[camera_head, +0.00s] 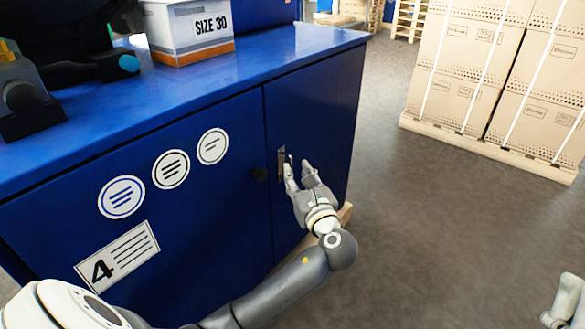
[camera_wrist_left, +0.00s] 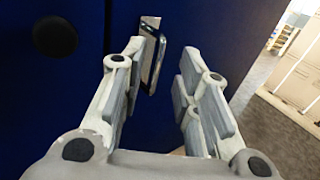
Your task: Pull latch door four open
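A blue cabinet (camera_head: 190,215) bears a label with a 4 (camera_head: 118,255) on its wide left panel. Its narrower right panel (camera_head: 318,115) carries a small metal latch handle (camera_head: 281,163) near the seam; the panel looks closed. The handle also shows in the left wrist view (camera_wrist_left: 151,52). My left gripper (camera_head: 299,168) is open in front of that panel, fingers towards the handle. In the left wrist view (camera_wrist_left: 163,72), the handle lies just beyond the left finger's tip, not gripped; contact cannot be told. A pale part at the lower right edge seems to be my right gripper (camera_head: 568,300), mostly cut off.
A black round knob (camera_head: 259,174) sits left of the handle. A SIZE 30 box (camera_head: 190,35) stands on the cabinet top. Strapped cartons on a pallet (camera_head: 480,138) stand at the right. Grey floor (camera_head: 440,235) between is clear.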

